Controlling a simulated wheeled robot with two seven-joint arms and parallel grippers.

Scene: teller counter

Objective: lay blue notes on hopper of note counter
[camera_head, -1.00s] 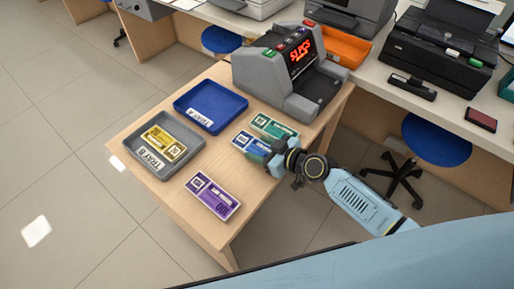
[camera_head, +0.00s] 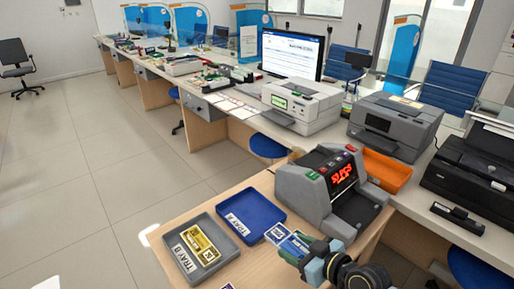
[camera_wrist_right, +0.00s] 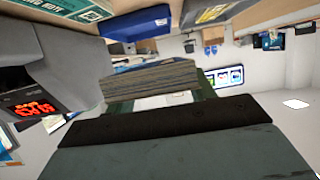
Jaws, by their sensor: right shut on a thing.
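The blue notes (camera_head: 279,234) are a banded stack, held at one end by my right gripper (camera_head: 300,256) above the wooden table, in front of the note counter. Their edges show as a thick stack in the right wrist view (camera_wrist_right: 150,80), against the dark finger. The grey note counter (camera_head: 300,190) has a lit red display and stands at the back of the table, beyond the gripper. Its dark front plate (camera_head: 358,208) looks empty. My left gripper is out of view.
Blue Tray A (camera_head: 236,201) stands left of the counter. Grey Tray B (camera_head: 193,278) holds yellow notes (camera_head: 200,247). Purple notes (camera_head: 228,286) show at the bottom edge. Green notes (camera_wrist_right: 80,12) show in the wrist view. An orange bin (camera_head: 388,170) is behind the counter.

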